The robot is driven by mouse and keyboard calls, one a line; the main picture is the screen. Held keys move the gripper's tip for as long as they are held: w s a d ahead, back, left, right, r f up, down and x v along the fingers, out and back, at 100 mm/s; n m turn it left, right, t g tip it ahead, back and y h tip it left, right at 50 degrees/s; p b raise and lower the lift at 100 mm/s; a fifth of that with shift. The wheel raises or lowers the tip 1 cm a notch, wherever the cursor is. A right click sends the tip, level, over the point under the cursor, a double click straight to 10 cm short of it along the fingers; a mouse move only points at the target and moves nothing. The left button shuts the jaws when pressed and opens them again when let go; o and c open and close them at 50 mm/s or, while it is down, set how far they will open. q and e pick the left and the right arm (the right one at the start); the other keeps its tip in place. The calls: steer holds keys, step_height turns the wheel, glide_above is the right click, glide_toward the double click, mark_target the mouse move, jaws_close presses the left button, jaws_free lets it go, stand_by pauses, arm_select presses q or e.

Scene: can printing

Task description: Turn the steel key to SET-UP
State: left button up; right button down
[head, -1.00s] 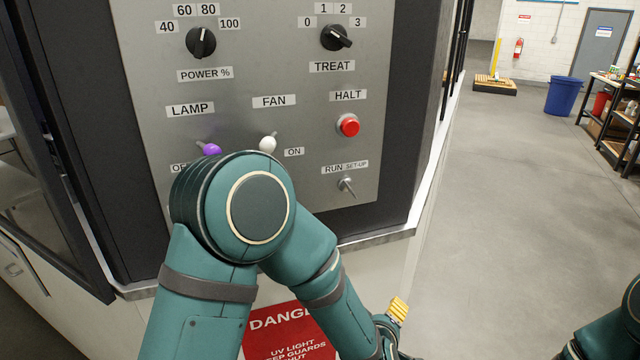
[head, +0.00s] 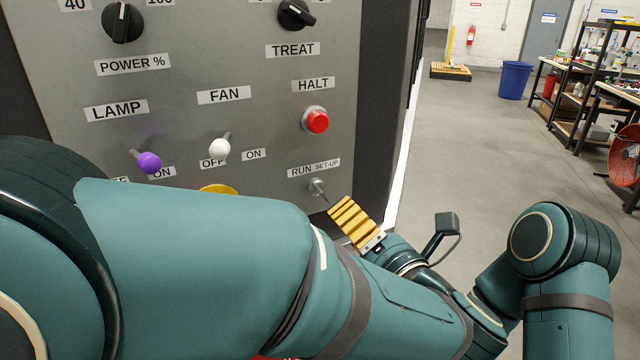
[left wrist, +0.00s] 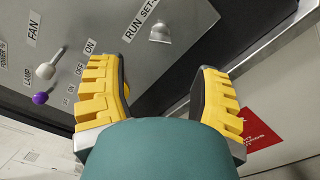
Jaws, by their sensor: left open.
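The steel key (head: 317,187) sits in the panel under the RUN and SET-UP labels, at the lower right of the panel in the head view. Its bow angles down and right there; which label it points to is hard to tell. The key also shows at the top centre of the left wrist view (left wrist: 160,33). My left gripper (head: 348,218) has one yellow ridged finger visible just right of and below the key. In the left wrist view its two fingers (left wrist: 160,70) are spread apart with nothing between them, and the key lies beyond the gap. My right gripper is out of view.
Above the key is the red HALT button (head: 316,121). The white FAN switch (head: 220,149) and purple LAMP switch (head: 149,162) are to the left. A yellow rounded thing (head: 218,189) is partly hidden behind my left arm. Open floor lies right of the machine.

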mark_target(323, 194)
arm_select(q)
steer(key=x, duration=1)
jaws_close()
